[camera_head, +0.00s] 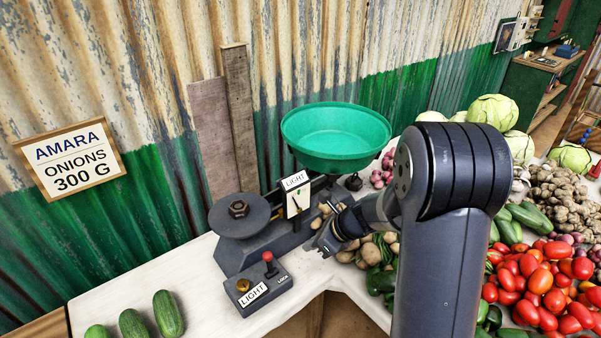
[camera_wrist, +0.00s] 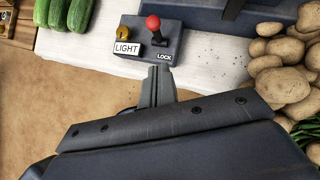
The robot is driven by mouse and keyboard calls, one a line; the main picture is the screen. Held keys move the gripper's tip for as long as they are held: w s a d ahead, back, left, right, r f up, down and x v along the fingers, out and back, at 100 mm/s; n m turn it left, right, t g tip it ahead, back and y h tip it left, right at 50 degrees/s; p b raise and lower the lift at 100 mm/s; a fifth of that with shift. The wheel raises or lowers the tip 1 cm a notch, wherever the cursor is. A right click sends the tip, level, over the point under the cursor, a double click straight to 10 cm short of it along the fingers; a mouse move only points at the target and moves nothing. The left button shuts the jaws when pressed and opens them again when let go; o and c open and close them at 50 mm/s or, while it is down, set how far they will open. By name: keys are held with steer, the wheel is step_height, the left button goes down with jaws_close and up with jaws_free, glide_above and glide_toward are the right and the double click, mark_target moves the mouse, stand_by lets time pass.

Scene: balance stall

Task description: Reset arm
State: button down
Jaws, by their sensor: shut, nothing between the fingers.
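My arm reaches in from the lower right of the head view. My gripper (camera_head: 326,243) is just right of the scale's base, over the counter edge by the potatoes. In the wrist view my gripper (camera_wrist: 158,70) has its two fingers together, with nothing between them. The fingertips point toward a small dark control box (camera_wrist: 158,43) with a red-knobbed lever (camera_wrist: 153,23), a brass knob, and the labels "LIGHT" and "LOCK". The fingers look close to the box's front edge; I cannot tell whether they touch it.
The balance scale (camera_head: 262,250) carries a green bowl (camera_head: 336,150) and a grey plate (camera_head: 239,217); its indicator reads "LIGHT". Cucumbers (camera_head: 168,313) lie at front left. Potatoes (camera_head: 371,254), tomatoes (camera_head: 540,281) and cabbages (camera_head: 493,112) crowd the right. A sign (camera_head: 70,168) reads "AMARA ONIONS 300 G".

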glide_toward(269, 264)
step_height(269, 264, down, 3)
steer(key=w, duration=0.1)
steer(key=shift+w+a+f+b, duration=0.15)
steer(key=shift+w+a+b, duration=0.05)
steer(key=shift+b, duration=0.55)
steer(key=shift+s+b, duration=0.35)
steer(key=shift+b, duration=0.55)
steer(key=shift+f+t+y+b, duration=0.2)
steer(key=shift+t+y+b, duration=0.15)
steer(key=shift+b, duration=0.55)
steer(key=s+t+y+b, duration=0.1)
steer(key=b, duration=0.4)
steer(key=f+t+y+b, duration=0.1)
steer(key=b, duration=0.4)
steer(key=shift+s+d+f+n+t+b, duration=0.1)
steer(key=shift+s+f+n+t+b, duration=0.2)
steer(key=shift+s+n+b, duration=0.1)
